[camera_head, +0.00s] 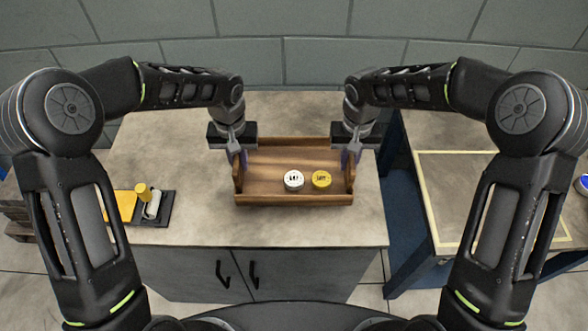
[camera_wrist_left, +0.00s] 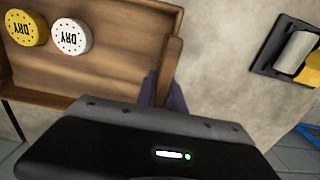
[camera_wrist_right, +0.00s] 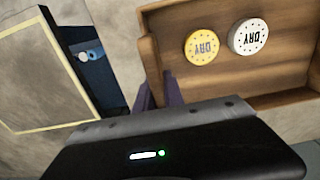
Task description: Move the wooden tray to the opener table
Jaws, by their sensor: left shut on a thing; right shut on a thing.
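The wooden tray (camera_head: 270,165) is on the grey-topped cabinet in the middle of the head view. It holds a white round tin (camera_head: 293,180) and a yellow round tin (camera_head: 321,179), both marked DRY in the wrist views. My left gripper (camera_head: 238,160) is shut on the tray's left end wall, which also shows in the left wrist view (camera_wrist_left: 174,55). My right gripper (camera_head: 349,157) is shut on the right end wall, also seen in the right wrist view (camera_wrist_right: 150,65). The opener table is not labelled; a table with a pale-outlined rectangle (camera_head: 470,190) stands at the right.
A dark holder (camera_head: 165,209) with a roller and yellow items lies left on the cabinet top (camera_head: 190,230). A gap with a blue panel (camera_head: 397,205) separates the cabinet from the right table. The outlined area looks clear. A blue round item (camera_head: 583,184) is at the far right.

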